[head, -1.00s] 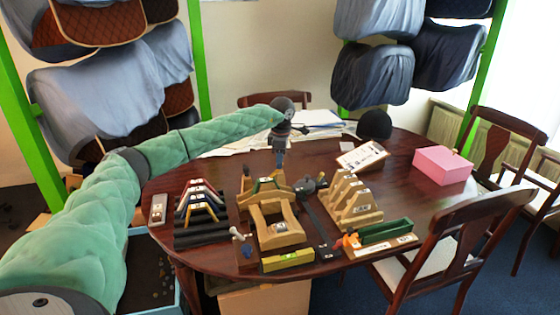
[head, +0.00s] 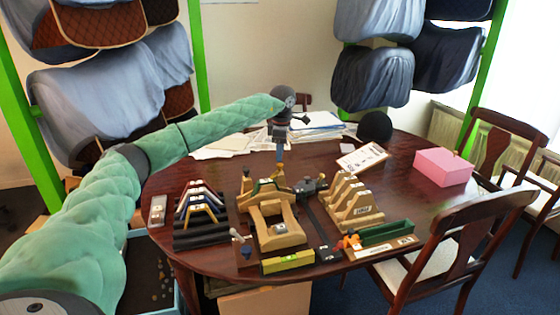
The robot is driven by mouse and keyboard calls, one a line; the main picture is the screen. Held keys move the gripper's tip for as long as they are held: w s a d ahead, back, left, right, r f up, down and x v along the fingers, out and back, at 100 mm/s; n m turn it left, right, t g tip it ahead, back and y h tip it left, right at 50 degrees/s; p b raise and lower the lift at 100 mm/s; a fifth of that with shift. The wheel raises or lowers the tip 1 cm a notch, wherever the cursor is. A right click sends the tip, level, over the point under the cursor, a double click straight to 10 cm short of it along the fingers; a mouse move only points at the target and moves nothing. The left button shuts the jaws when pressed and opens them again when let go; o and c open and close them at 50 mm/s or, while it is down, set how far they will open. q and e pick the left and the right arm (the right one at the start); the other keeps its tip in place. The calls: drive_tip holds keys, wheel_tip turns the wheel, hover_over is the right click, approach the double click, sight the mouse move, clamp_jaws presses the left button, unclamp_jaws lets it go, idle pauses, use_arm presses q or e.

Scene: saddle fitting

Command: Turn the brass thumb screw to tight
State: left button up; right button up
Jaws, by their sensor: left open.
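A wooden saddle jig (head: 277,233) stands in the middle of the dark oval table. A small brass-coloured piece, which looks like the thumb screw (head: 280,169), shows at the top of its rear part. My left gripper (head: 280,158) points down right above this piece, with its fingers open. The fingers are small here, and I cannot tell whether they touch the screw or stand around it. How far the screw is turned cannot be seen. My right gripper is not in view.
A rack of coloured gauges (head: 200,216) stands left of the jig and a slotted wooden rack (head: 353,203) right of it. A yellow level (head: 288,262) and a green tray (head: 386,231) lie in front. A pink box (head: 443,167) sits at the right.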

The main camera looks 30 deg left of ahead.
sight(281, 165)
use_arm(q)
wheel_tip(281, 165, up, 2)
drive_tip(key=shift+r, duration=0.75)
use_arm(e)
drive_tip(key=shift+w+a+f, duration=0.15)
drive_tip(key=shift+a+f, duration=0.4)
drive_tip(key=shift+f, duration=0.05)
use_arm(q)
drive_tip(key=shift+d, duration=0.1)
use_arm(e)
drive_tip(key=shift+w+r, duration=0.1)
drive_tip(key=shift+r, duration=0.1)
